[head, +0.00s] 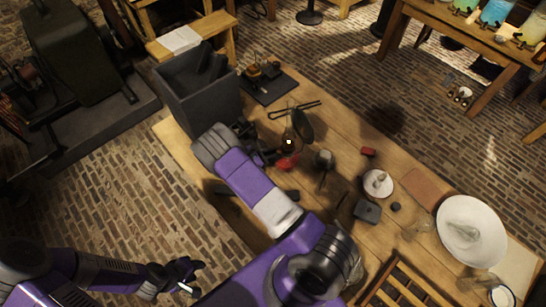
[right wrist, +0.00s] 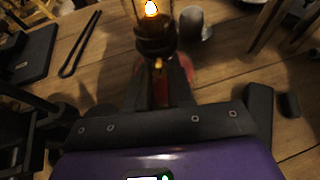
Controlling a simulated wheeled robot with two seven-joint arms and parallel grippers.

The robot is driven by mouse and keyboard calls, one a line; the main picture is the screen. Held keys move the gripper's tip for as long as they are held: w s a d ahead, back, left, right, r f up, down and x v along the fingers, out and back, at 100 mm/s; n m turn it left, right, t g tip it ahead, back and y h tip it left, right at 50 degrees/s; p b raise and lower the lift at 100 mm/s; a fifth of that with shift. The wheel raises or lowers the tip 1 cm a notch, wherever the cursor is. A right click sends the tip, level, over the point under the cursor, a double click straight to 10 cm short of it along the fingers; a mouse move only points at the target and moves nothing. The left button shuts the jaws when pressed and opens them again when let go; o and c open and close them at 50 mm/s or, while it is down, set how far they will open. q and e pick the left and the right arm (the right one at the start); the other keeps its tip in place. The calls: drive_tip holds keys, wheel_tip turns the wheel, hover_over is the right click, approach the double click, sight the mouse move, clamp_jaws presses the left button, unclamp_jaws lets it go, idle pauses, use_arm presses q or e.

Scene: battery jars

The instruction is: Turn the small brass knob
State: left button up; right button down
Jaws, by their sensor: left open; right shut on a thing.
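A lit oil lamp stands on the wooden table, its small flame (head: 289,142) glowing in the head view. In the right wrist view the flame (right wrist: 151,9) sits above the lamp's dark metal body (right wrist: 154,42). The small brass knob (right wrist: 158,64) sticks out from the lamp towards my right gripper (right wrist: 159,82), whose two fingers are closed about it. In the head view the right gripper (head: 269,157) is beside the lamp, partly hidden by my wrist. My left gripper (head: 193,278) is open and empty, low over the brick floor, away from the table.
A dark grey bin (head: 205,98) stands on the table's far left. Long tongs (head: 294,109) lie behind the lamp.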

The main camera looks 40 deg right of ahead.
drive_tip(key=shift+n+g+b, duration=0.3)
drive_tip(key=shift+n, duration=0.1)
idle(0.3)
drive_tip(key=c, duration=1)
unclamp_jaws()
drive_tip(key=b+v, duration=0.1)
drive_tip(key=v, duration=0.6)
drive_tip(key=shift+w+a+r, duration=0.1)
drive_tip(key=shift+a, duration=0.15)
drive_tip(key=p+x, duration=0.1)
drive_tip(key=x, duration=0.6)
drive_tip(key=shift+d, duration=0.3)
